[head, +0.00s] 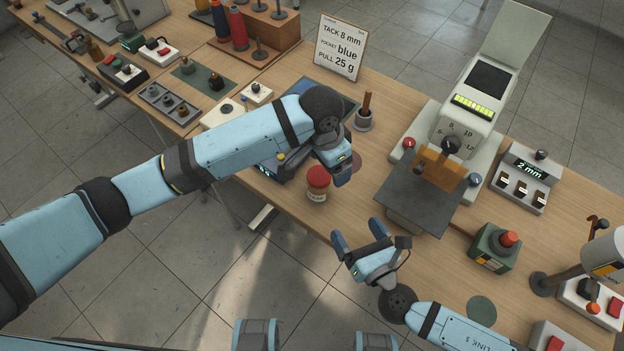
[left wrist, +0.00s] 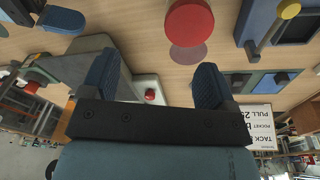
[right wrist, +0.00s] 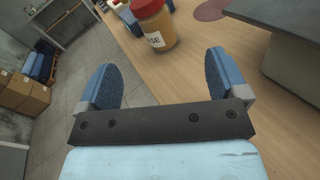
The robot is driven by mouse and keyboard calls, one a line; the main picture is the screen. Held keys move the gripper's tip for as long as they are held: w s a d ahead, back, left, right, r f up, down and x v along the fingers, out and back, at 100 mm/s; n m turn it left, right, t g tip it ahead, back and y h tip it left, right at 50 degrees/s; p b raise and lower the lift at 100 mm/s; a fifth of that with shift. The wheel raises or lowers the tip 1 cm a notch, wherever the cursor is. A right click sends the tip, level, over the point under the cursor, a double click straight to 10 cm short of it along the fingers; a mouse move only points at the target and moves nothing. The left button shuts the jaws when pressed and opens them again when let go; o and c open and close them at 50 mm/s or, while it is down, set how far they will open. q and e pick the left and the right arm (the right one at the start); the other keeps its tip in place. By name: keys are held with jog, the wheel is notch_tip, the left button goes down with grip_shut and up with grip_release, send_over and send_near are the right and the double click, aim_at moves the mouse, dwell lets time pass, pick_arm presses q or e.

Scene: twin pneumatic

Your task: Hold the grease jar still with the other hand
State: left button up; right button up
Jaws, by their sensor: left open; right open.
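The grease jar (head: 317,195), tan with a pale label and red lid, stands upright near the table's front edge. My right gripper (head: 358,235) is open and empty, lower right of the jar. In the right wrist view the jar (right wrist: 155,32) stands beyond the open fingers (right wrist: 160,60), apart from them. My left gripper (head: 340,172) points down just right of the jar, partly hidden by its own wrist. In the left wrist view its fingers (left wrist: 156,65) are open and empty, and the red lid (left wrist: 190,22) lies beyond them, nearer the right finger.
A flat reddish disc (left wrist: 187,54) lies beside the jar. A blue device with a yellow knob (left wrist: 289,9) is left of the jar in the head view. The press with its dark plate (head: 425,195) stands right. A cup with a wooden handle (head: 364,118) stands behind.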

aim_at(325, 188)
pick_arm(q)
jog(key=shift+w+a+r+y, duration=0.3)
jog(key=shift+w+a+y, duration=0.15)
jog(key=shift+a, duration=0.1)
jog(key=shift+w+a+r+y, duration=0.3)
jog(key=shift+w+a+y, duration=0.1)
jog(key=shift+a, duration=0.15)
pick_arm(e)
jog(key=n, duration=0.1)
jog(key=a+n+y, duration=0.1)
jog(key=n, duration=0.1)
jog(key=shift+w+f, duration=0.1)
jog(key=shift+w, duration=0.05)
jog(key=x, duration=1.3)
jog(key=shift+w+a, duration=0.2)
jog(key=shift+a, duration=0.05)
